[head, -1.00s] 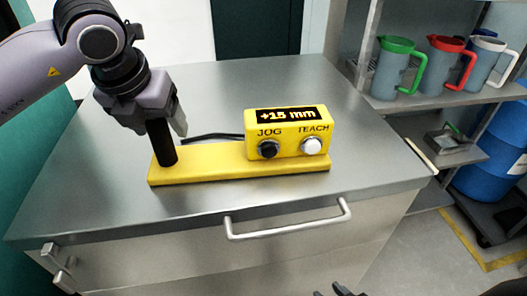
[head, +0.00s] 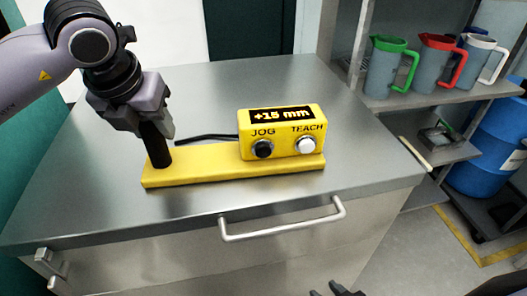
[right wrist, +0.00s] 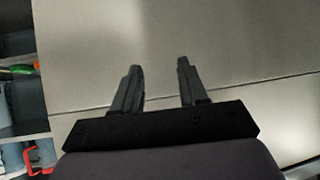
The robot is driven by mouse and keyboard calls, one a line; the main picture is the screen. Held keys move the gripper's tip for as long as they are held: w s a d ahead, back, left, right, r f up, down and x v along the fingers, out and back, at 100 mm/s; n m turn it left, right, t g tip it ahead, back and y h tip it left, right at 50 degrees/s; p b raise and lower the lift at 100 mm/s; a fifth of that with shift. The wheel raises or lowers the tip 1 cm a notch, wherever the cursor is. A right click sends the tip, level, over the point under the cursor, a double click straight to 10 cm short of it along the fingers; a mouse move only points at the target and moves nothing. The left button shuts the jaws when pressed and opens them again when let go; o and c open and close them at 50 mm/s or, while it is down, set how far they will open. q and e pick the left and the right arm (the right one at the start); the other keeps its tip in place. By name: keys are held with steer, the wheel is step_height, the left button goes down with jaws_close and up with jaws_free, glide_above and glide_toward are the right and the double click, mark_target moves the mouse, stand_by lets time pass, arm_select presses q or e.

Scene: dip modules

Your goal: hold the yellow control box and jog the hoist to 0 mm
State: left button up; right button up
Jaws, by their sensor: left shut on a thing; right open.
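The yellow control box (head: 281,145) sits on a yellow base plate (head: 200,165) on the steel cabinet top. Its display (head: 281,114) reads +15 mm. Below it are a black JOG button (head: 262,149) and a white TEACH button (head: 306,145). A black upright handle (head: 157,150) rises from the left end of the plate. My left gripper (head: 155,125) is shut on this handle from above. My right gripper (head: 335,291) shows only its tips at the bottom edge of the head view, in front of the cabinet. In the right wrist view it (right wrist: 159,85) is open and empty.
The steel top (head: 250,80) is clear around the box, with a black cable behind it. A drawer handle (head: 283,222) juts from the cabinet front. At right, a shelf (head: 430,97) holds green, red and white-handled jugs; a blue barrel (head: 490,150) stands beyond.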

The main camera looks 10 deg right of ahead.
stand_by(0.3)
jaws_close()
stand_by(1.6)
